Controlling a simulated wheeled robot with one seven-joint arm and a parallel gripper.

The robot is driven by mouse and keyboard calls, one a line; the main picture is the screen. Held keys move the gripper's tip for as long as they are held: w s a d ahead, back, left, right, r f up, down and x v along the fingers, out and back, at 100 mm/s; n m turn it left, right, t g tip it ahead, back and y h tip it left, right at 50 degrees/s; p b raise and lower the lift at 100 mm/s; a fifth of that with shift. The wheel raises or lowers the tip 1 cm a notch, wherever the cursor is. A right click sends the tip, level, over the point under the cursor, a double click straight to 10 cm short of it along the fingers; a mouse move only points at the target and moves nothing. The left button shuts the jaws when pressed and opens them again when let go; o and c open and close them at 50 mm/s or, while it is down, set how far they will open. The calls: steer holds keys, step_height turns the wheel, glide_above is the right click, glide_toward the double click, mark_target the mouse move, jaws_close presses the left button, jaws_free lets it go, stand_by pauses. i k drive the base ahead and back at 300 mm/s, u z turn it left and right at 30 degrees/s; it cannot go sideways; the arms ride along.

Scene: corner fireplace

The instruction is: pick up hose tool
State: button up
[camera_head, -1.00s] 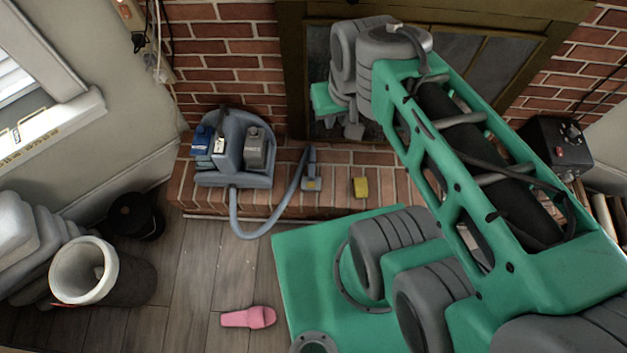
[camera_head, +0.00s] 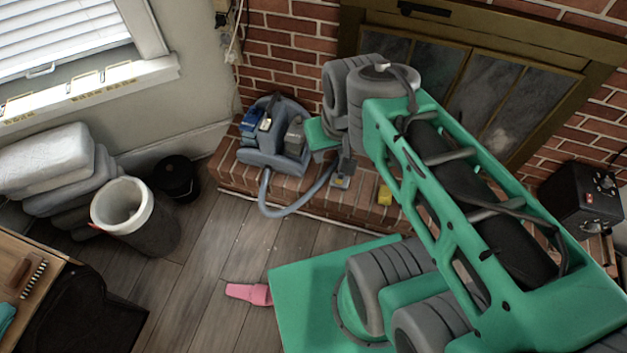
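The hose tool (camera_head: 340,182) is a small grey head with a yellowish patch on the brick hearth. A grey hose (camera_head: 288,211) loops from it to a blue-grey vacuum-like machine (camera_head: 272,156). My gripper (camera_head: 347,160) is at the end of my green and grey arm, mostly hidden by the wrist. In the picture it lies just above the hose tool and overlaps its upper part. I cannot tell whether they touch or whether the fingers are open.
A yellow block (camera_head: 384,195) lies on the brick hearth (camera_head: 227,174) right of the tool. A pink object (camera_head: 249,293) lies on the wood floor beside my base. A pale-rimmed bin (camera_head: 125,204), black bucket (camera_head: 176,178) and dark box (camera_head: 582,199) stand around.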

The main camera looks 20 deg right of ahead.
mark_target(340, 175)
steer(key=u, duration=3)
steer(key=k, duration=1.05)
steer(key=z, duration=0.9)
steer(key=i, duration=1)
